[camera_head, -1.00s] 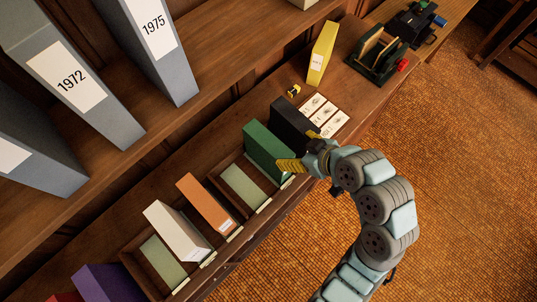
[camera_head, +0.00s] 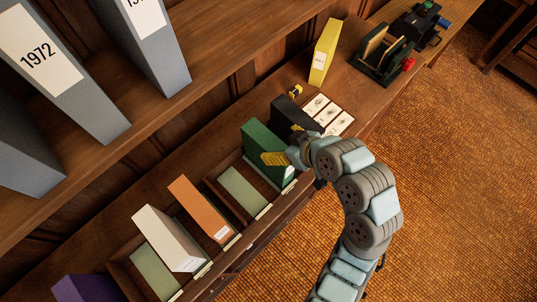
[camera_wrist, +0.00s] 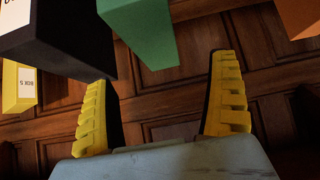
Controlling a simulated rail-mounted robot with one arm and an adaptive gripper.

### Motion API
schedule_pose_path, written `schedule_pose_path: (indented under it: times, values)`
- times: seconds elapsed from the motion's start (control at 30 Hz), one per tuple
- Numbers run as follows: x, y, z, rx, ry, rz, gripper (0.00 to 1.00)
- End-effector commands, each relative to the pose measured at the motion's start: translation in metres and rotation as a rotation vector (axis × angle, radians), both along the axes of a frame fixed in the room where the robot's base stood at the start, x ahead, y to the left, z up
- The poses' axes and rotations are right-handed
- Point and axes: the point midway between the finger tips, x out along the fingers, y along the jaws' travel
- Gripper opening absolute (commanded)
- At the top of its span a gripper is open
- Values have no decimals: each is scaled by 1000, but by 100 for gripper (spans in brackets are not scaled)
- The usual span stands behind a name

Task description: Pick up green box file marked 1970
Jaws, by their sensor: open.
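The green box file (camera_head: 262,140) stands upright in the row on the wooden counter, between a black box file and an empty-looking slot. No 1970 marking on it is legible. It also shows in the wrist view (camera_wrist: 150,35), at the top, beyond the gap between the fingers. My gripper (camera_head: 273,159) has yellow ribbed fingers and overlaps the front of the green file in the head view, hiding part of it. In the wrist view my gripper (camera_wrist: 160,72) is open, with nothing between its fingers. Whether a finger touches the file cannot be told.
The black box file (camera_head: 290,117) stands close beside the green one; it also shows near the left finger in the wrist view (camera_wrist: 60,40). Orange (camera_head: 200,207) and white (camera_head: 168,238) files stand to the left.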

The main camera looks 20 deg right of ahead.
Motion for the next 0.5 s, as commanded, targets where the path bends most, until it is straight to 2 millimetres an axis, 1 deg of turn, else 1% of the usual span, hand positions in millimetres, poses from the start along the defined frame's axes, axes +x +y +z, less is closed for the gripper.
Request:
schedule_pose_path:
  times: [0.03, 0.2, 0.5]
  values:
    - [3, 3, -3, 1, 3, 4, 90]
    - [12, 5, -13, -2, 3, 4, 90]
    - [19, 7, -23, 0, 5, 1, 90]
